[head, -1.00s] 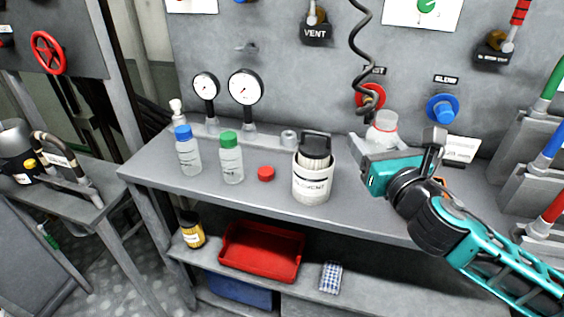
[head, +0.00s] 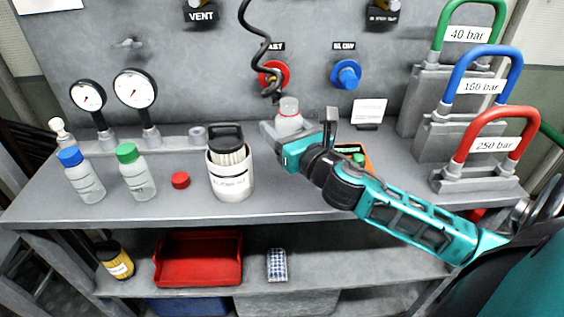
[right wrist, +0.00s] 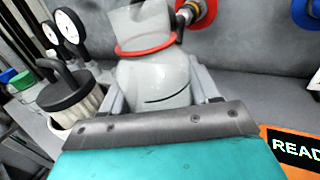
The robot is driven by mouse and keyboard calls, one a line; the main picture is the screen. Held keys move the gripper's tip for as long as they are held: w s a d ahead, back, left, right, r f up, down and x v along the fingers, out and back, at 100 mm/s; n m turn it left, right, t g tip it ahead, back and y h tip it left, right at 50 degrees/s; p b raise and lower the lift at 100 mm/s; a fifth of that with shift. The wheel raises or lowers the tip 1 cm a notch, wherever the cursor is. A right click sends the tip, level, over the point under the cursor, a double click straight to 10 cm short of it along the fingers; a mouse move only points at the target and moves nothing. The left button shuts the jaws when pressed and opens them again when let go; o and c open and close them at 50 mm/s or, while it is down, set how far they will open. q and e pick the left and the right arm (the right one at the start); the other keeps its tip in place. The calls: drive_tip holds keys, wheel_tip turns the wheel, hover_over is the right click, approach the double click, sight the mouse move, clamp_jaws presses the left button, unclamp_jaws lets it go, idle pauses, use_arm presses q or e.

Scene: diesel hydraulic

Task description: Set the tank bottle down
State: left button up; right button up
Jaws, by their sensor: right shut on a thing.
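My right gripper (head: 294,134) is shut on a translucent pale bottle with a red ring at its neck, the tank bottle (head: 288,120). In the right wrist view the bottle (right wrist: 155,80) stands between the two fingers, tilted a little in the picture. My left gripper is not in view.
Left of it stand a white canister (head: 231,178), a loose red cap (head: 180,180), a green-capped bottle (head: 137,175) and a blue-capped bottle (head: 83,178). An orange-edged box (head: 362,160) lies behind my arm. Weights with coloured handles stand at right. The bench front left of my arm is clear.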

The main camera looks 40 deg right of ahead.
wheel_tip(320, 180, down, 3)
drive_tip(key=shift+r+b, duration=0.1)
drive_tip(key=shift+b, duration=0.2)
drive_tip(key=shift+f, duration=0.5)
drive_tip(key=shift+f+b, duration=0.9)
drive_tip(key=shift+f, duration=0.8)
drive_tip(key=shift+f, duration=0.1)
drive_tip(key=o, duration=1.2)
